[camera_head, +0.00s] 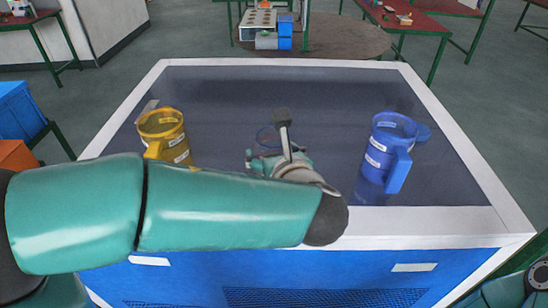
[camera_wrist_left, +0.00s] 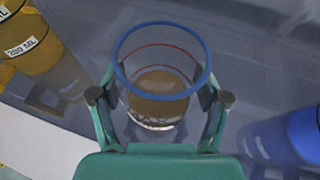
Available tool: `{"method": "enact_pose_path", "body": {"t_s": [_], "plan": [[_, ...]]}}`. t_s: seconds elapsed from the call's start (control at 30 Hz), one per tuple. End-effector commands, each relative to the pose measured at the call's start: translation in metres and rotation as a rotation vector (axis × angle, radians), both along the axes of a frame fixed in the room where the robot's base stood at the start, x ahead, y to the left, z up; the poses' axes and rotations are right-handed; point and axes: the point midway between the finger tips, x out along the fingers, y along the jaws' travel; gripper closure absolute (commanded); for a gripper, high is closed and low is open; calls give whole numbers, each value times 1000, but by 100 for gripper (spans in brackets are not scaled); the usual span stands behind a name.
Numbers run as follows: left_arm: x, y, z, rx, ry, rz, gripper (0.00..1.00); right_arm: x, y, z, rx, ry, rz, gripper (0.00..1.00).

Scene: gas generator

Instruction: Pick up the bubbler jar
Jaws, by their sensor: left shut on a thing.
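The bubbler jar (camera_wrist_left: 160,72) is a clear round vessel with a blue rim, seen from above in the left wrist view. A brown round area shows at its bottom. My left gripper (camera_wrist_left: 160,100) has one finger on each side of the jar and is shut on it. In the head view my left gripper (camera_head: 280,160) is over the middle of the table, and only part of the jar's blue rim (camera_head: 266,137) shows behind it. I cannot tell whether the jar touches the table. My right gripper is not in view.
A yellow jug (camera_head: 165,137) stands to the left on the dark table top (camera_head: 330,95). A blue jug (camera_head: 388,150) stands to the right. The far part of the table is clear. A white raised edge (camera_head: 445,125) runs around it.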

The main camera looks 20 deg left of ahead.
Motion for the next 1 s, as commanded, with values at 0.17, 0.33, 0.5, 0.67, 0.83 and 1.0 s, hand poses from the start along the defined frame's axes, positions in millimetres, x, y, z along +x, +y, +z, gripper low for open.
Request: {"method": "enact_pose_path", "body": {"t_s": [0.17,0.33,0.5,0.67,0.83,1.0], "plan": [[0,0,1,0,-2,-1,76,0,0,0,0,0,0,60],[0,0,1,-1,-3,0,76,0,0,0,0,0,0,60],[0,-1,6,-2,-3,0,76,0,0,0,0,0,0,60],[1,-1,21,-4,-7,0,76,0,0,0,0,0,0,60],[1,-2,51,-5,-9,-1,76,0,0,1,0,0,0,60],[0,-2,98,-7,-10,-1,76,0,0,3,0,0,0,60]]}}
